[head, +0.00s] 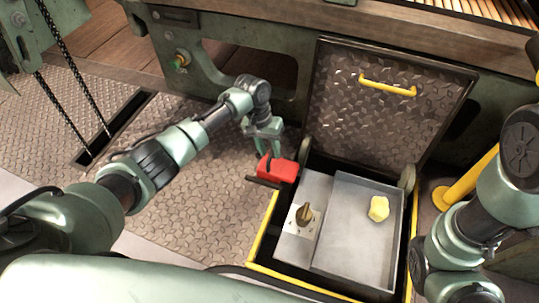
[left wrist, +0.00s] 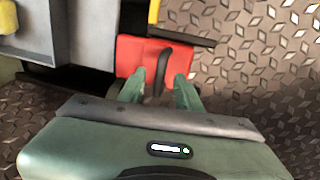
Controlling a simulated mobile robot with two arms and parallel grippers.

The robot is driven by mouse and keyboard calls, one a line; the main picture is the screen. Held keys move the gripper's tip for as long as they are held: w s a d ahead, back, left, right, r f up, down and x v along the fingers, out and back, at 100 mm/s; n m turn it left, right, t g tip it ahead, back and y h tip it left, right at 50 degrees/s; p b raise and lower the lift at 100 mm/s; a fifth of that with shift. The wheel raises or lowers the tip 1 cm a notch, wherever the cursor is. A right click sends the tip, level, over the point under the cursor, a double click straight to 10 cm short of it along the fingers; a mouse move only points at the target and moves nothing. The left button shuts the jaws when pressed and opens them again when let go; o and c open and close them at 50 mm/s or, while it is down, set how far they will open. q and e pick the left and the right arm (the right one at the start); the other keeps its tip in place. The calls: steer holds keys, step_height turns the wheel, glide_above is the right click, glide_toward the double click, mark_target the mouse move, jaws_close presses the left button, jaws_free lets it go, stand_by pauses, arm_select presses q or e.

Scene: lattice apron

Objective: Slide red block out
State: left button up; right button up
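The red block (head: 277,169) sits at the upper left corner of the open floor pit, beside a dark bar. In the left wrist view the red block (left wrist: 130,56) carries a curved black handle (left wrist: 167,60). My left gripper (head: 267,146) is just above the block, pointing down. In the left wrist view its two fingers (left wrist: 168,86) stand apart, one on each side of the handle. I cannot tell whether they touch it. Part of the block is hidden behind the fingers. My right arm shows at the right edge of the head view, its gripper out of sight.
The hatch lid (head: 385,100) stands open behind the pit, with a yellow handle. In the pit are a grey tray (head: 345,245) holding a yellow lump (head: 379,208) and a panel with a knob (head: 304,213). A yellow edge (head: 262,232) borders it. Patterned floor (head: 190,220) is clear at left.

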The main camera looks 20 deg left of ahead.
arm_select(q)
steer(key=shift+f, duration=0.15)
jaws_close()
stand_by(1.4)
